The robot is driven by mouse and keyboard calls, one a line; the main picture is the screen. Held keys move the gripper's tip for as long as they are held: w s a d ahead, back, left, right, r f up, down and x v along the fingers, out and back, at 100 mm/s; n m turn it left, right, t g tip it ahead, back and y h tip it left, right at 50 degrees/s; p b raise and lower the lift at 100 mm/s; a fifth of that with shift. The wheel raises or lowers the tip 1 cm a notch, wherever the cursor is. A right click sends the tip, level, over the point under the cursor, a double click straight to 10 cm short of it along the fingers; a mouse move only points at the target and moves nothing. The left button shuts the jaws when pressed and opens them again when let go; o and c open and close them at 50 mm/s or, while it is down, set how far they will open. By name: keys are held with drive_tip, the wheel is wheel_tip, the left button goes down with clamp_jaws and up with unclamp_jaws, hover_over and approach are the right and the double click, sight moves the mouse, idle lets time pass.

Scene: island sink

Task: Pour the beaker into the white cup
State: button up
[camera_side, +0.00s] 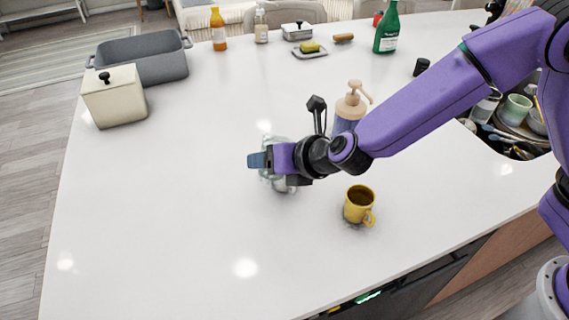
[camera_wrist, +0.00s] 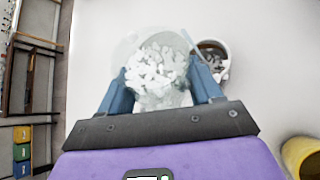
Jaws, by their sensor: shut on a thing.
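My gripper (camera_side: 268,159) is shut on a clear glass beaker (camera_wrist: 160,102), with one blue finger on each side. White chunky pieces (camera_wrist: 158,70) fill much of the beaker in the wrist view. A pale-rimmed cup (camera_wrist: 227,72) with a dark inside stands just right of the beaker in the wrist view; it looks like the white cup. The beaker's edge overlaps it there, and I cannot tell if they touch. In the side view my gripper hides most of the beaker and cup. The beaker's tilt is unclear.
A yellow mug (camera_side: 359,205) stands right of and nearer than my gripper. A soap pump bottle (camera_side: 350,108) stands behind my wrist. A cream canister (camera_side: 114,97) and grey basin (camera_side: 142,60) are at the back left. The front left counter (camera_side: 150,230) is clear.

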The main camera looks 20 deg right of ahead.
drive_tip(key=shift+r+m+g+y, duration=0.15)
drive_tip(key=shift+m+g+y, duration=0.15)
drive_tip(key=shift+g+y, duration=0.1)
idle(0.6)
drive_tip(key=shift+a+r+m+g+y, duration=0.1)
drive_tip(key=shift+r+m+g+y, duration=0.3)
drive_tip(key=shift+g, duration=0.1)
idle(0.7)
drive_tip(key=shift+s+f+m+g+y, duration=0.1)
drive_tip(key=shift+f+m+g+y, duration=0.3)
drive_tip(key=shift+y, duration=0.1)
idle(0.8)
drive_tip(key=shift+r+g+y, duration=0.25)
drive_tip(key=shift+g+y, duration=0.05)
idle(0.5)
drive_tip(key=shift+s+a+f, duration=0.1)
drive_tip(key=shift+a+f, duration=0.05)
drive_tip(key=shift+r+n+t+h, duration=0.25)
drive_tip(key=shift+n+t+h, duration=0.15)
drive_tip(key=shift+t+h, duration=0.35)
drive_tip(key=shift+d+f+n+t+h, duration=0.2)
drive_tip(key=shift+f+n+t+h, duration=0.25)
drive_tip(key=shift+n+t+h, duration=0.2)
drive_tip(key=shift+w+d+f+n+t+h, duration=0.1)
drive_tip(key=shift+w+n+t+h, duration=0.15)
drive_tip(key=shift+n+t+h, duration=0.5)
drive_tip(key=shift+t, duration=0.25)
